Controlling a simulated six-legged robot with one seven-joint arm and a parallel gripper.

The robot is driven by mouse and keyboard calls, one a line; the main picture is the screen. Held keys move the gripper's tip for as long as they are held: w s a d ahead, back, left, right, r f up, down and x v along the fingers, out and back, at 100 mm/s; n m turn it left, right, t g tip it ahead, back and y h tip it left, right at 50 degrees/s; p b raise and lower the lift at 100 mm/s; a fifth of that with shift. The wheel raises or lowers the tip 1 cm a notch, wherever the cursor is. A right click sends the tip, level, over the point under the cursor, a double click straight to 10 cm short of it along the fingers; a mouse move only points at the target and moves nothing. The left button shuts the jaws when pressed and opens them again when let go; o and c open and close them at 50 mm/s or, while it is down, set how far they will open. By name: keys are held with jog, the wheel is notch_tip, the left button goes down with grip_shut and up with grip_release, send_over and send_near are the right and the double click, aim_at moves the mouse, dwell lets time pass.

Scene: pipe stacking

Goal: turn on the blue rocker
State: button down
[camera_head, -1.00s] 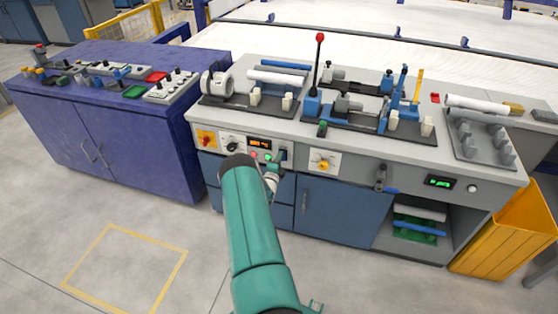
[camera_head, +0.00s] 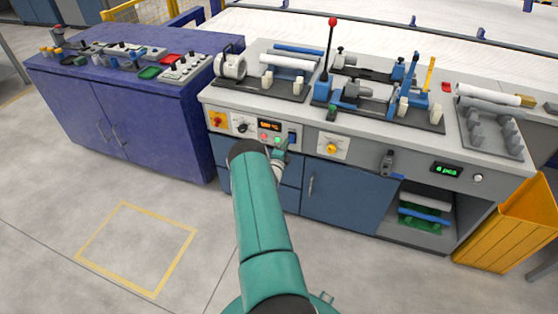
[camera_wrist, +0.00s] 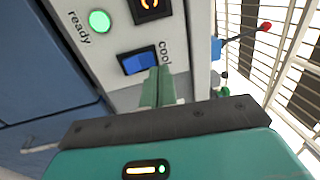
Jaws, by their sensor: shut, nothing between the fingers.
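The blue rocker (camera_wrist: 137,62) sits in a dark frame on the light grey panel, beside the printed word "cool". In the head view it is a small dark blue patch (camera_head: 292,137) at the right end of the control panel. My gripper (camera_wrist: 158,82) is shut and empty. Its green fingertips are close to the rocker's lower right edge in the wrist view; I cannot tell whether they touch. In the head view my gripper (camera_head: 281,151) is small and partly hidden by my arm, just in front of the panel.
A lit green "ready" button (camera_wrist: 99,21) and an orange display (camera_wrist: 152,8) are near the rocker. The bench top (camera_head: 300,103) holds pipe fixtures. The floor in front is clear.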

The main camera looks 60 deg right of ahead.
jog(key=s+a+r, duration=0.1)
jog(key=a+r, duration=0.1)
jog(key=a, duration=0.7)
jog(key=shift+s+a, duration=0.2)
jog(key=shift+s, duration=0.05)
jog(key=shift+f, duration=0.1)
